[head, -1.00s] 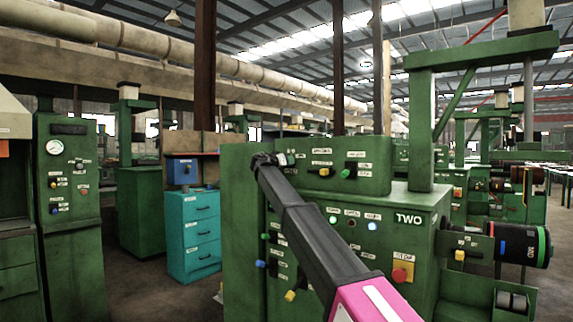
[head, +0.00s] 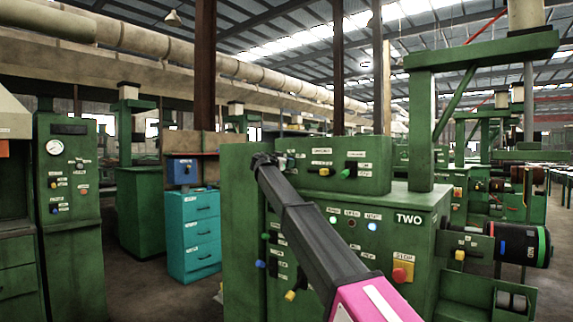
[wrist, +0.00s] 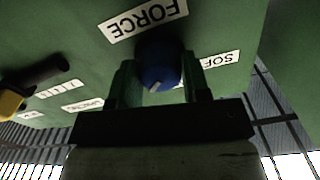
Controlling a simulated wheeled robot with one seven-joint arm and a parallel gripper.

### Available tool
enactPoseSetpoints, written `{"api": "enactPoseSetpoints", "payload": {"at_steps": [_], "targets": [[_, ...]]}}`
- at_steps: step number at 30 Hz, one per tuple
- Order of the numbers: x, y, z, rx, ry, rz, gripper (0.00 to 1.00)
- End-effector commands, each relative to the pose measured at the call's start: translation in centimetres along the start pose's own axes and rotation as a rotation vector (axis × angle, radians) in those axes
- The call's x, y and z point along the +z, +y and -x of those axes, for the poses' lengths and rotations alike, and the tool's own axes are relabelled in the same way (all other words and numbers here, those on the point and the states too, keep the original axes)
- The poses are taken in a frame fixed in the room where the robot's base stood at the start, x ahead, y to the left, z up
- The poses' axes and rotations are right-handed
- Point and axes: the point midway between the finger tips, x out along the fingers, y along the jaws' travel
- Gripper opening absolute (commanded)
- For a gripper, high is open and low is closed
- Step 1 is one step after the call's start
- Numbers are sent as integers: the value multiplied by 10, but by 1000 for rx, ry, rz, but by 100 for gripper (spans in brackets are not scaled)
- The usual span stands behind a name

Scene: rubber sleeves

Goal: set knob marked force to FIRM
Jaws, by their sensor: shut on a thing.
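The force knob (wrist: 155,62) is blue and round with a pale pointer mark, seen close up in the wrist view. The mark points to the lower left in that picture. A FORCE label (wrist: 143,19) sits beside it, upside down. A partly covered label starting "SOF" (wrist: 220,60) is to its right. No FIRM label can be read. My gripper (wrist: 158,78) is shut on the knob, one finger on each side. In the head view my gripper (head: 266,160) is at the upper left of the green machine (head: 405,215), and the knob is hidden there.
A yellow-tipped black lever (wrist: 30,88) stands out from the panel near my gripper. A teal drawer cabinet (head: 195,235) stands left.

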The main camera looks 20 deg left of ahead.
Motion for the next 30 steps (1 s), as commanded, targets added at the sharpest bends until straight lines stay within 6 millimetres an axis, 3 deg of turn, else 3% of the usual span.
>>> {"api": "enactPoseSetpoints", "payload": {"at_steps": [9, 10, 12, 23, 30], "targets": [[1, 0, 1, 0, -2, -4, 19], [1, 0, 1, 0, -2, -3, 46], [1, 0, 1, 0, -2, -3, 68], [0, 0, 2, 0, -1, -2, 68], [0, 1, 24, -1, -1, -2, 68]]}}
